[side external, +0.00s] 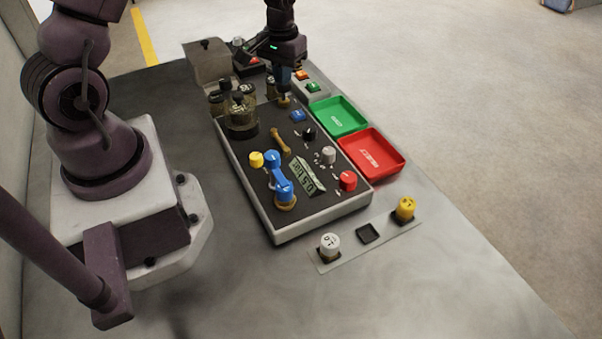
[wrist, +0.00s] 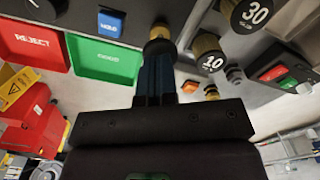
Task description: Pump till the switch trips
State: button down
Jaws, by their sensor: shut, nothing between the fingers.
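The dark-topped panel (side external: 262,190) lies on the table with a display (side external: 307,176) that seems to read 0.5 bar. My gripper (side external: 285,92) points down, shut and empty, at the panel's far end. Its tips are right over a small round brass piece (side external: 284,102). In the wrist view the blue-grey fingers (wrist: 157,60) are closed close to this brass piece with a dark top (wrist: 158,41); I cannot tell whether they touch. A blue HOLD button (side external: 298,116) is beside it, also seen in the wrist view (wrist: 111,22). Which control is the switch is unclear.
Green (side external: 338,117) and red (side external: 372,153) trays lie to the right.

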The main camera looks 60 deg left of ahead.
jog(key=shift+f, duration=1.3)
jog(key=shift+r, duration=3.05)
notch_tip(320, 180, up, 5)
jog(key=shift+f, duration=3.35)
